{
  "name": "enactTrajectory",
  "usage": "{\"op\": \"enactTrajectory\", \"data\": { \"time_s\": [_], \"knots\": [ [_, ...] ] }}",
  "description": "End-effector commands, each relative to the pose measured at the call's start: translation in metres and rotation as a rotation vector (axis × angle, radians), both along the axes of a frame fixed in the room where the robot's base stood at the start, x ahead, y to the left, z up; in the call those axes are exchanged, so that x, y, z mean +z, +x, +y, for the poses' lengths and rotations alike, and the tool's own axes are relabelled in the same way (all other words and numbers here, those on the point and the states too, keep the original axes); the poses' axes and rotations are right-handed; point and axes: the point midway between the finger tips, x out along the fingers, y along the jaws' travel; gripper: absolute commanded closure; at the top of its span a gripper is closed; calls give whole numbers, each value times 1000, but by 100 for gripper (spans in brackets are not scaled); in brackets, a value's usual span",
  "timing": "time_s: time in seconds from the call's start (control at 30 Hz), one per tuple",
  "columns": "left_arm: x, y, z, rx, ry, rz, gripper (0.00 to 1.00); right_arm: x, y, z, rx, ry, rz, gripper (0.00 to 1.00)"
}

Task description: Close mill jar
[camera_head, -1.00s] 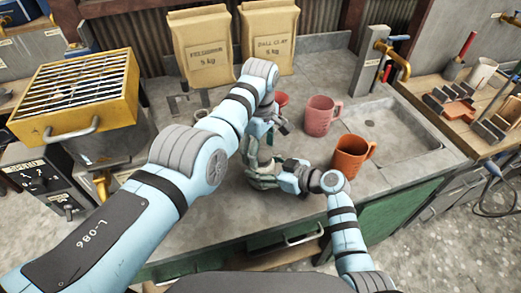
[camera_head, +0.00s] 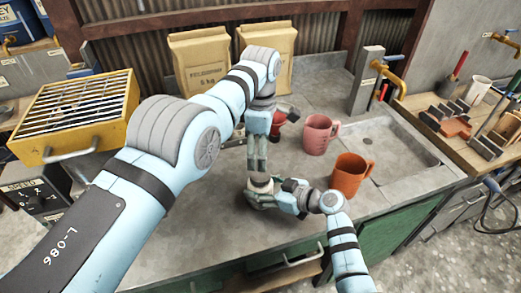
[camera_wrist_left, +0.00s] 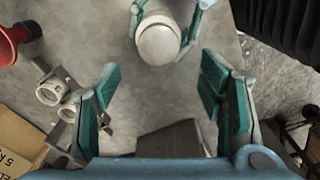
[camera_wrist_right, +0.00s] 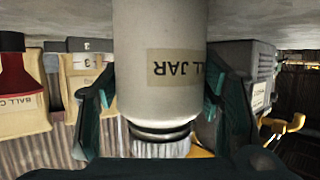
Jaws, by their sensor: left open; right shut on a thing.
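The mill jar is a pale cylinder with a label, filling the middle of the right wrist view (camera_wrist_right: 160,65). A dark ring circles its neck. In the head view only a small part of the jar (camera_head: 262,185) shows between the grippers. My right gripper (camera_head: 268,196) is shut around its side near the counter. My left gripper (camera_head: 257,168) points down above the jar, open and empty. In the left wrist view the jar's round pale top (camera_wrist_left: 159,43) is smooth, beyond the open fingertips. I cannot tell whether this is a seated lid.
A pink mug (camera_head: 319,136) and an orange mug (camera_head: 351,177) stand right of the jar, before the sink (camera_head: 385,145). A red object (camera_head: 277,125) stands close behind my left gripper. Two pale rings in a grey holder (camera_wrist_left: 50,92) show in the left wrist view.

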Motion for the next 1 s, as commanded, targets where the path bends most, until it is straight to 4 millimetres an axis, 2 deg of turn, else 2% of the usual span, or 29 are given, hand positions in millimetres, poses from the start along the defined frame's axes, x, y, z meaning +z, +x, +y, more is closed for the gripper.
{"op": "enactTrajectory", "data": {
  "time_s": [0.1,0.33,0.47,0.8,1.0],
  "knots": [
    [-1,2,-2,86,-9,-9,37,0,0,0,1,0,0,100],
    [-2,2,-2,87,-9,-9,37,0,0,0,0,0,0,100],
    [-8,2,-2,86,-9,-7,37,0,0,0,0,0,0,100],
    [-61,1,-2,87,-12,-9,37,0,0,0,-1,0,-2,100],
    [-80,1,-2,85,-12,-13,37,0,0,0,-1,0,-2,100]
  ]
}}
